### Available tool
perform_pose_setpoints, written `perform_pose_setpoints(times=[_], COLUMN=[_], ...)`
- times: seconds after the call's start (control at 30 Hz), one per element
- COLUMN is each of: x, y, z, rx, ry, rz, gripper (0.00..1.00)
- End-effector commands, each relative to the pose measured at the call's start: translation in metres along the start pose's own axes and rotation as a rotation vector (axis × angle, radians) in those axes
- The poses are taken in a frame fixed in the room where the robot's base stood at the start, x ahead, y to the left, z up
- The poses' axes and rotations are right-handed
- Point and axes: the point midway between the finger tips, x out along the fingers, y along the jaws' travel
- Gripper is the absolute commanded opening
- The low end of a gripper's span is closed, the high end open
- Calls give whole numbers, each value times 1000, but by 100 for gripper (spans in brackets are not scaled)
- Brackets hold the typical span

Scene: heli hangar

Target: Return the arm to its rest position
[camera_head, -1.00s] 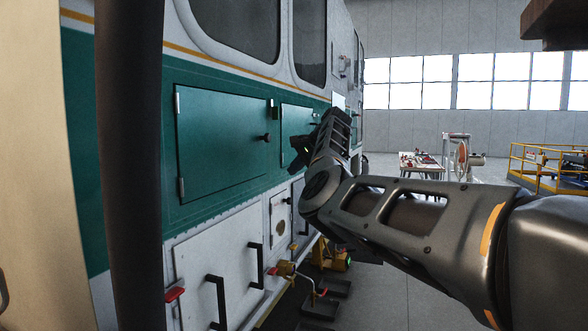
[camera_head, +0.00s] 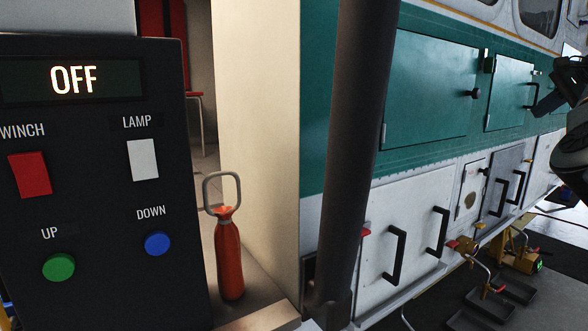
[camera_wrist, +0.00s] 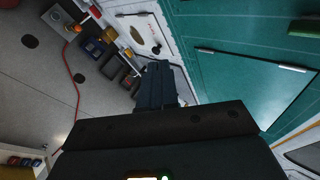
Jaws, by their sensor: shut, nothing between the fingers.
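My gripper (camera_wrist: 157,84) is in the wrist view, its dark fingers together with nothing between them. In the head view my gripper (camera_head: 547,103) shows at the right edge, and the rest of my arm is mostly cut off by the frame. It appears in front of the helicopter's green side, near a small green hatch (camera_head: 508,92); I cannot tell how close. In the wrist view a large green hatch panel (camera_wrist: 250,85) lies to the right of the fingers.
A control box (camera_head: 100,240) reading OFF stands at the left, beside an orange bottle (camera_head: 230,262) with a loop handle. A dark upright post (camera_head: 348,170) crosses the view. Dark trays (camera_head: 465,315) and a yellow device (camera_head: 522,258) sit on the floor by the white lower doors (camera_head: 415,210).

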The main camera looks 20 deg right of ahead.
Motion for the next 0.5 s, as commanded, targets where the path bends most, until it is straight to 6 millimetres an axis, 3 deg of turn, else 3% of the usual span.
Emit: perform_pose_setpoints(times=[0.17,0.5], x=[30,154], y=[23,142], z=[1,22], rx=[-13,-158], ry=[30,210], rz=[19,105], gripper=[0,0])
